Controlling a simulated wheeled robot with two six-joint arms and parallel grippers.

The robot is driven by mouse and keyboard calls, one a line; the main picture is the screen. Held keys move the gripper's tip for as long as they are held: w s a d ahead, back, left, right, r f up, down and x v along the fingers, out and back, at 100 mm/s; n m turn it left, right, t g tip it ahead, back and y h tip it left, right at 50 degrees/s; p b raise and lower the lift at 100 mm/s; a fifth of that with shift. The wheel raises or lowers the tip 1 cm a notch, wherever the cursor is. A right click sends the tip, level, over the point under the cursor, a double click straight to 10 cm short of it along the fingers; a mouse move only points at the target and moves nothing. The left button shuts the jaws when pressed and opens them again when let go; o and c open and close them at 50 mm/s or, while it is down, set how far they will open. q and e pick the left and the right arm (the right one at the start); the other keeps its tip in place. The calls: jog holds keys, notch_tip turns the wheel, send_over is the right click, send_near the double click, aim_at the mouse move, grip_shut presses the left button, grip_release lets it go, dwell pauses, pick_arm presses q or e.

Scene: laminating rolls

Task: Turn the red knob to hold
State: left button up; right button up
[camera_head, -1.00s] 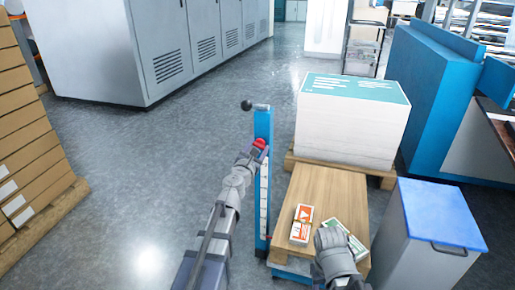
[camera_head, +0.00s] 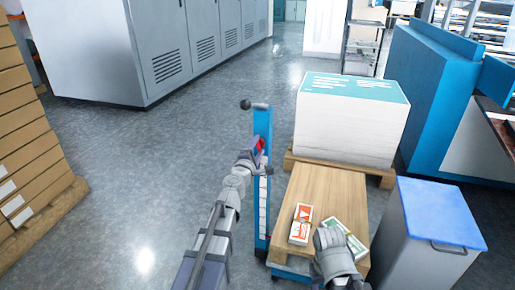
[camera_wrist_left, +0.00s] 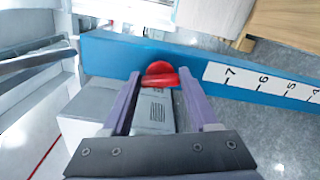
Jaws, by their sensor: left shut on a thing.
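The red knob (camera_head: 260,145) sits near the upper part of a blue upright post (camera_head: 263,195) with a black ball handle at its top. In the left wrist view the red knob (camera_wrist_left: 160,74) lies between my two fingertips, its bar running across from finger to finger. My left gripper (camera_head: 256,153) is shut on the knob; it also shows in the left wrist view (camera_wrist_left: 160,85). A white number scale (camera_wrist_left: 255,80) runs along the post beside the knob. My right gripper (camera_head: 330,240) is over the wooden table, its fingertips not clear.
Red and green card packs (camera_head: 301,224) lie on the wooden table top (camera_head: 318,190). A tall paper stack (camera_head: 350,125) stands on a pallet behind it. A grey bin with a blue lid (camera_head: 440,212) stands at right. The floor left of the post is clear.

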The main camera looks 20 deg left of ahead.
pick_arm(q)
jog(key=shift+m, duration=1.6)
jog(key=o, duration=1.4)
jog(key=s, duration=0.7)
jog(key=shift+s+a+f, duration=0.1)
jog(key=shift+s, duration=0.3)
jog(key=shift+m, duration=0.3)
